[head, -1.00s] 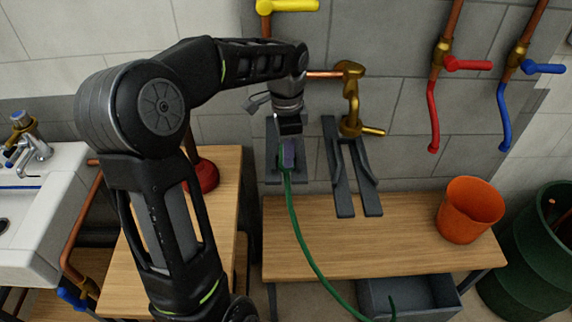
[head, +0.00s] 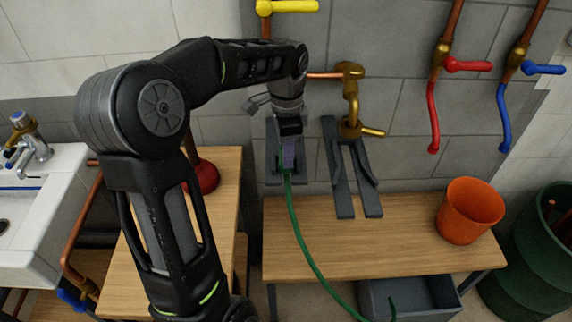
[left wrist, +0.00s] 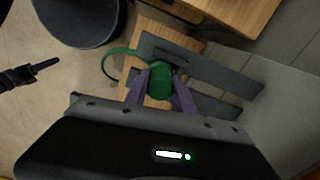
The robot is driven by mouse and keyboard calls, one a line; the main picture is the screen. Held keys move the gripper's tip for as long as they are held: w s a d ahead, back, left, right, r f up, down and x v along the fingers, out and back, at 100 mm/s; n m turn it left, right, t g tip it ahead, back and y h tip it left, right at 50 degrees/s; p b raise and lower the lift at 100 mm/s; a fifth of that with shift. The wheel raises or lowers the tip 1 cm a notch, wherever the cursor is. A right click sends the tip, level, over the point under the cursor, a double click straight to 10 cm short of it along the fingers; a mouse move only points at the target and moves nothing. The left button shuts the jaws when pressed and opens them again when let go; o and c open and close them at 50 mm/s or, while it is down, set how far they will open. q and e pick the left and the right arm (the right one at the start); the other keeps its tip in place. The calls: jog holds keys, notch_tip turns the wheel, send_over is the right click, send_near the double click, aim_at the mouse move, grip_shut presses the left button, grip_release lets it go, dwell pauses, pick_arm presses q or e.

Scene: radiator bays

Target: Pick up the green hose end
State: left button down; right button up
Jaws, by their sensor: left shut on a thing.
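The green hose end (left wrist: 160,82) is a short green cylinder between the purple fingers of my left gripper (left wrist: 160,92) in the left wrist view. The gripper is shut on it. In the head view my left gripper (head: 288,158) points down in front of the left grey wall bracket (head: 272,180). The green hose (head: 300,235) hangs from there over the bench edge; the fingers partly hide its end. At the left of the left wrist view, a black gripper with a purple finger, seemingly my right one (left wrist: 42,66), shows side-on.
A second grey bracket (head: 345,210) stands beside it under a brass tap (head: 350,120). The wooden bench (head: 400,250) holds an orange bucket (head: 469,210) at its right. A grey bin (head: 440,300) is below; a green barrel (head: 535,265) stands at right.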

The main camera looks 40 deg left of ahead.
pick_arm(q)
notch_tip(320, 180, up, 8)
jog(key=shift+f, duration=0.1)
jog(key=shift+r+p, duration=0.75)
jog(key=shift+r, duration=0.1)
jog(key=shift+r+p, duration=0.3)
jog(key=shift+r, duration=0.05)
jog(key=shift+f, duration=0.1)
